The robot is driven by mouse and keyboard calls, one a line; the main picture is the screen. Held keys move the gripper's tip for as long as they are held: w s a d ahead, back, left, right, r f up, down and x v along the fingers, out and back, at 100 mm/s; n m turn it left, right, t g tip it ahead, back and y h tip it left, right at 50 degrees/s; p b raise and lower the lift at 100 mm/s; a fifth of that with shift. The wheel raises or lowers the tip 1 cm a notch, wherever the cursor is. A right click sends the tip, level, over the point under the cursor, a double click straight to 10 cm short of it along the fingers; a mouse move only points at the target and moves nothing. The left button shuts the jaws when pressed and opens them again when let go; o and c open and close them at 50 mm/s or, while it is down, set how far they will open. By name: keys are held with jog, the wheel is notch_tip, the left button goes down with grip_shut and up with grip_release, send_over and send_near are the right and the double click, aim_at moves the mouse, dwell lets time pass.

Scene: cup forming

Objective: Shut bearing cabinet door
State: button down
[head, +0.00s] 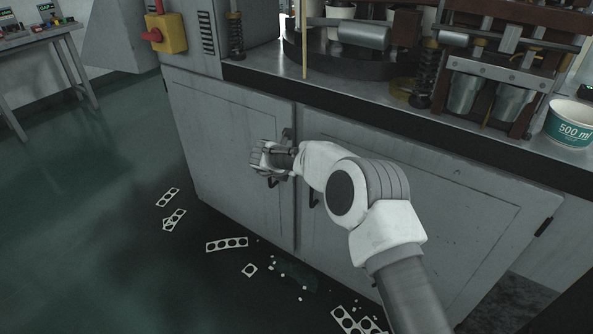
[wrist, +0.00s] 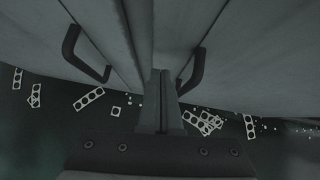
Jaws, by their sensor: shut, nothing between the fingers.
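The grey cabinet has a left door (head: 225,150) and a right door (head: 430,205) below the counter. Both look shut or nearly so; I cannot tell whether either stands slightly proud. A dark handle shows on each side of the middle seam in the wrist view, the left handle (wrist: 85,55) and the right handle (wrist: 194,70). My gripper (wrist: 160,76) is shut and empty, with its fingers between the two handles, close to the seam. My gripper (head: 270,158) is in front of the left door's right edge in the head view. Contact with the door is unclear.
The dark counter edge (head: 400,130) runs above the doors, with machinery and a 500 ml cup (head: 571,124) on it. Punched strips (head: 227,244) and scraps lie on the green floor. The floor to the left is mostly clear. A table (head: 45,40) stands far left.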

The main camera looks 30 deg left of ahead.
jog(key=p+v, duration=0.3)
jog(key=v, duration=0.7)
jog(key=w+d+r+n+t+y, duration=0.1)
jog(key=w+r+n+t+y, duration=0.2)
jog(key=r, duration=0.5)
jog(key=w+d+r+n, duration=0.2)
jog(key=w+r+n, duration=0.15)
jog(key=r, duration=0.45)
jog(key=s+d+r+n+y, duration=0.2)
jog(key=d+r+n+y, duration=0.2)
jog(key=d+r+n, duration=0.55)
jog(key=s+d+r+n+g+h, duration=0.1)
jog(key=s+d+r+n, duration=0.1)
jog(key=s+d+n, duration=0.5)
jog(key=s+d+r+n+g+h, duration=0.1)
jog(key=s+d+r+n, duration=0.3)
jog(key=d, duration=0.6)
jog(key=s+d+f+n+g+h, duration=0.25)
jog(key=s+d+f+n, duration=0.2)
jog(key=s+d, duration=0.55)
jog(key=s+d+f+n+g+h, duration=0.2)
jog(key=s+d+f+n+h, duration=0.3)
jog(key=s+d, duration=0.55)
notch_tip(320, 180, up, 17)
jog(key=y+p, duration=0.2)
jog(key=p, duration=1.6)
jog(key=shift+s+m, duration=0.25)
jog(key=shift+m, duration=0.1)
jog(key=shift+d, duration=0.15)
